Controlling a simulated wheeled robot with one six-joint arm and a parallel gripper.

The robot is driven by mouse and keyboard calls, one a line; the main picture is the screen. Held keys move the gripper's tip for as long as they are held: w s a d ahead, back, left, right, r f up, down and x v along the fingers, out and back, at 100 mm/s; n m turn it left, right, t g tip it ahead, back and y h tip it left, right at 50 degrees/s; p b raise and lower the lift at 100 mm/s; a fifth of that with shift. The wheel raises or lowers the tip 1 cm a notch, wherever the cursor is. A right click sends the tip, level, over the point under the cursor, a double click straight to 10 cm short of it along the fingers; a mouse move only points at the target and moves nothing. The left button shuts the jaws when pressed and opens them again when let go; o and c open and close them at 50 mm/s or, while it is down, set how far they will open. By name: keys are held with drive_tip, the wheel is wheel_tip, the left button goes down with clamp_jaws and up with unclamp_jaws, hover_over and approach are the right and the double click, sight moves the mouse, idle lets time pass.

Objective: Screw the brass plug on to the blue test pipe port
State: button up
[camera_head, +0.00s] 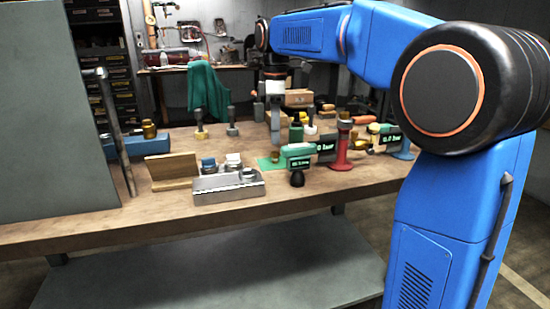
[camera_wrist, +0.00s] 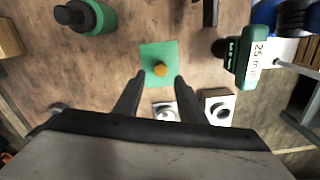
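The brass plug (camera_head: 275,156) sits on a small green mat (camera_head: 264,164) on the workbench. In the wrist view the plug (camera_wrist: 160,69) is near the middle of the mat (camera_wrist: 148,52). My gripper (camera_head: 275,127) points down above the bench. In the wrist view its two fingers (camera_wrist: 160,76) are spread and empty, with their tips either side of the plug in the picture; the height gap is unclear. A blue-based stand (camera_head: 403,155) at the bench's right, beside a bar readout, looks like the blue test pipe; its port is hard to make out.
A red stand (camera_head: 341,150) with a bar readout and a green device with a display (camera_head: 299,162) stand close right of the mat. A grey tray (camera_head: 230,194) with fittings is in front.

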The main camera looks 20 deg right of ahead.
sight(276, 152)
drive_tip(key=shift+s+d+f, duration=0.1)
drive_tip(key=shift+d+f, duration=0.05)
drive_tip(key=shift+f, duration=3.25)
clamp_jaws()
